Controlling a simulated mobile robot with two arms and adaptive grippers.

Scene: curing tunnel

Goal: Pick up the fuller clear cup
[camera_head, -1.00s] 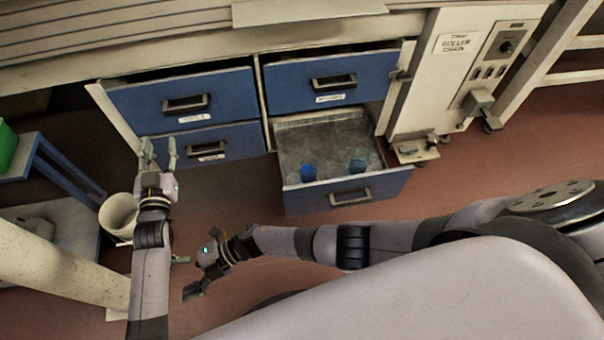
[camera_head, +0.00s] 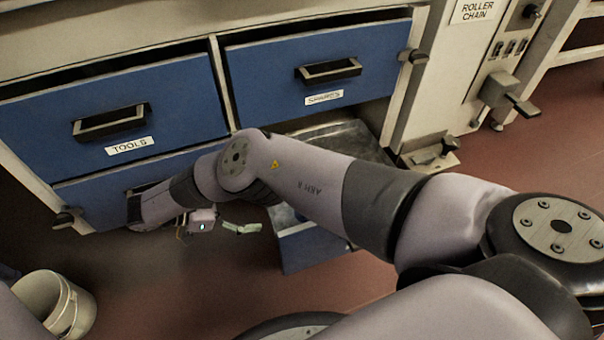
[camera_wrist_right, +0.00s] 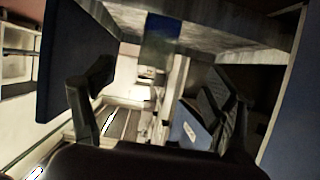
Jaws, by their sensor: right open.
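My right gripper (camera_head: 241,228) is low in front of the left drawers, left of the open lower drawer (camera_head: 312,248). A blue, see-through shape (camera_wrist_right: 160,45), apparently a clear cup with blue liquid, stands beyond the fingers by the grey drawer interior. I cannot compare fill levels. My left gripper is out of view.
The shut drawers marked TOOLS (camera_head: 150,110) and SPARES (camera_head: 320,85) sit above. A white bucket (camera_head: 55,305) stands on the floor at lower left. A roller chain control panel (camera_head: 490,60) is at the right. Red floor (camera_head: 540,150) is clear on the right.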

